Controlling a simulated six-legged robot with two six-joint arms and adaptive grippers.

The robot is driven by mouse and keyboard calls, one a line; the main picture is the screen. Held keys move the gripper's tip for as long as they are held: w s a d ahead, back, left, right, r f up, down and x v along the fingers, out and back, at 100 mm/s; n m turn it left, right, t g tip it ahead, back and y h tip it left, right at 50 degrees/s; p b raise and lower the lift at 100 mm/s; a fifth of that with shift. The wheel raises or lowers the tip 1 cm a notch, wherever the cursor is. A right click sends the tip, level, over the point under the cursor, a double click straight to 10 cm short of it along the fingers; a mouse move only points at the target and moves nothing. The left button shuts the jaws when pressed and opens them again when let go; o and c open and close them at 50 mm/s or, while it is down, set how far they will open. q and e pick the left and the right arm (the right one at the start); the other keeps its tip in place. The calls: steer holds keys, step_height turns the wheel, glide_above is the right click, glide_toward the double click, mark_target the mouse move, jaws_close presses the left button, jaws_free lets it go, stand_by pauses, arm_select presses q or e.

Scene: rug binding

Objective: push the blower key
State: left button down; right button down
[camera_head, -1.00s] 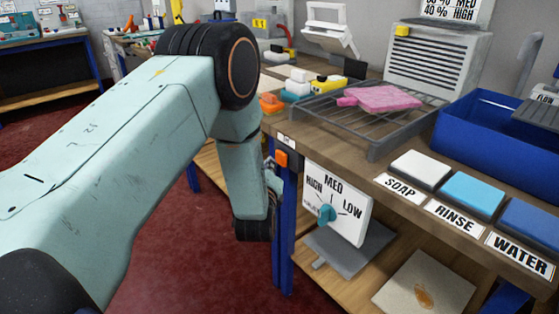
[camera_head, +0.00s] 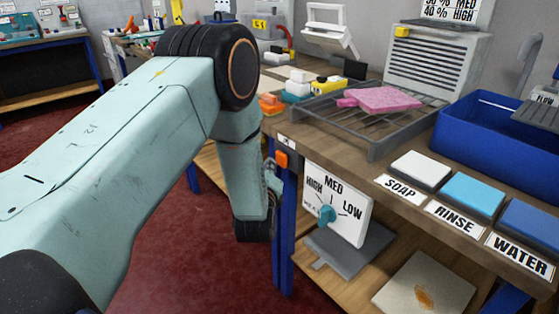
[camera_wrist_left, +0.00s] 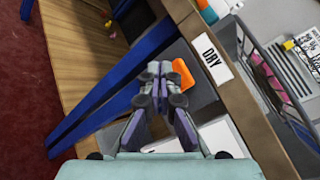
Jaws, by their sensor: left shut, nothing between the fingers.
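An orange key (camera_head: 281,160) sits on a dark housing at the bench's front edge, by the top of a blue leg. In the left wrist view the orange key (camera_wrist_left: 183,75) is beside a white "DRY" label (camera_wrist_left: 212,57). My left gripper (camera_head: 271,170) is mostly hidden behind its own arm in the head view, just left of the key. In the left wrist view my left gripper (camera_wrist_left: 160,70) is shut and empty, its tips overlapping the key's left edge. I cannot tell whether they touch. No other gripper is in view.
A wire rack (camera_head: 372,140) with a pink piece (camera_head: 382,99) stands on the bench. A blue bin (camera_head: 480,130) is at right. Open red floor lies left of the bench.

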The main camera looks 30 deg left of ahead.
arm_select(q)
steer(key=shift+w+d, duration=0.1)
steer(key=shift+w, duration=0.05)
steer(key=shift+w+d, duration=0.1)
steer(key=shift+w, duration=0.15)
steer(key=shift+w+d, duration=0.2)
steer(key=shift+w, duration=0.3)
stand_by(1.2)
steer(key=shift+s, duration=0.15)
steer(key=shift+s+a+p, duration=0.35)
steer(key=shift+s+p, duration=0.25)
steer(key=shift+s, duration=0.15)
steer(key=s+p, duration=0.1)
steer(key=s+a+p, duration=0.1)
steer(key=s, duration=0.1)
steer(key=s+a+p, duration=0.1)
steer(key=shift+s, duration=0.3)
stand_by(0.8)
